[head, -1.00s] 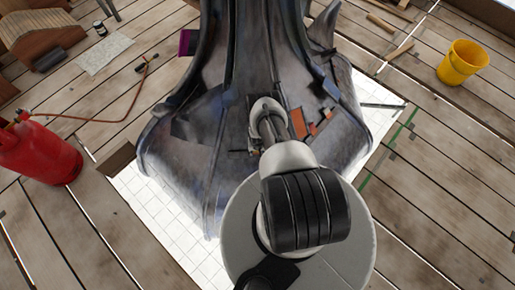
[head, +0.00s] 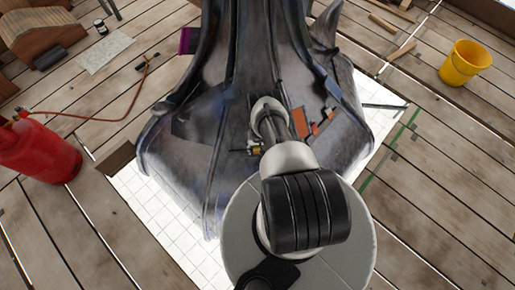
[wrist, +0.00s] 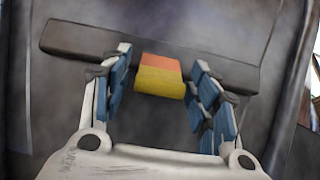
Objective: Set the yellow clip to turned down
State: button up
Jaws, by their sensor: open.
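The yellow clip (wrist: 160,81), with an orange upper part, sits across a dark bar (wrist: 85,42) in the wrist view. My gripper (wrist: 162,60) is open, with one blue-padded finger on each side of the clip. Gaps show between both fingers and the clip, so I am around it but apart from it. In the head view my own arm covers most of this spot; a small yellow-orange bit (head: 257,150) shows just left of the arm, on the grey spire base (head: 205,165).
The spire base stands on a white tiled sheet (head: 165,232) on wooden planks. Orange and brown patches (head: 304,122) lie right of my arm. A red gas cylinder (head: 38,150) with a hose is at left, a yellow bucket (head: 465,63) at right.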

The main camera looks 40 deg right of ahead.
dwell(0.3)
notch_tip(320, 180, up, 12)
jog(key=shift+s, duration=0.15)
dwell(0.4)
jog(key=shift+a, duration=0.1)
jog(key=s+a+r+t+h+p, duration=0.3)
jog(key=s+a+p, duration=0.15)
jog(key=p, duration=0.35)
jog(key=b+x, duration=0.8)
jog(key=x, duration=0.8)
jog(key=shift+w+d+f, duration=0.1)
jog(key=shift+f, duration=0.05)
jog(key=shift+c, duration=0.5)
